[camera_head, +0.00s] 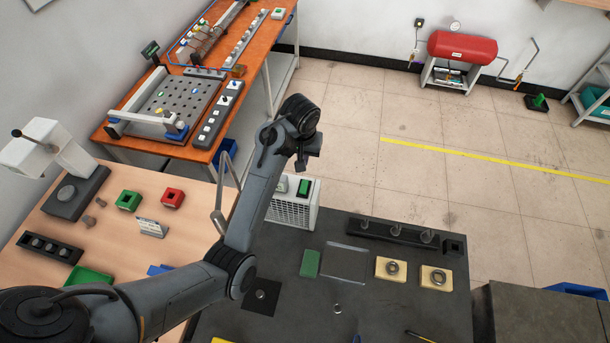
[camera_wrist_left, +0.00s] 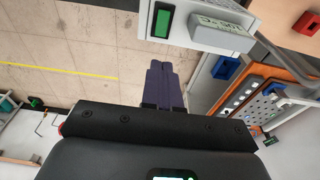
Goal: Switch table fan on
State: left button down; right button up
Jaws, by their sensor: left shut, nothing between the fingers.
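A white box with a grilled front (camera_head: 291,212), which looks like the table fan, stands at the back left of the dark table. Its top carries a green switch (camera_head: 305,187) and a small grey block. In the left wrist view the green switch (camera_wrist_left: 161,21) sits in a dark frame on the white housing, beside the grey block (camera_wrist_left: 222,36) with lettering. My left gripper (camera_head: 301,165) hangs close above the box. Whether the switch is on cannot be told.
A bent metal rod (camera_head: 220,200) stands left of the box. The dark table (camera_head: 400,310) holds two yellowish blocks (camera_head: 391,268), a green block (camera_head: 310,263) and a black rail (camera_head: 392,231). A wooden table (camera_head: 120,245) with small parts is at left. Floor behind the box is clear.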

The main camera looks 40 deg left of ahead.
pick_arm(q)
jog(key=shift+f, duration=0.1)
dwell(0.3)
jog(key=p, duration=0.3)
send_near(306, 182)
jog(key=f, duration=0.6)
jog(key=shift+w+a+f, duration=0.25)
jog(key=shift+w+a, duration=0.05)
jog(key=shift+w, duration=0.05)
jog(key=shift+f, duration=0.1)
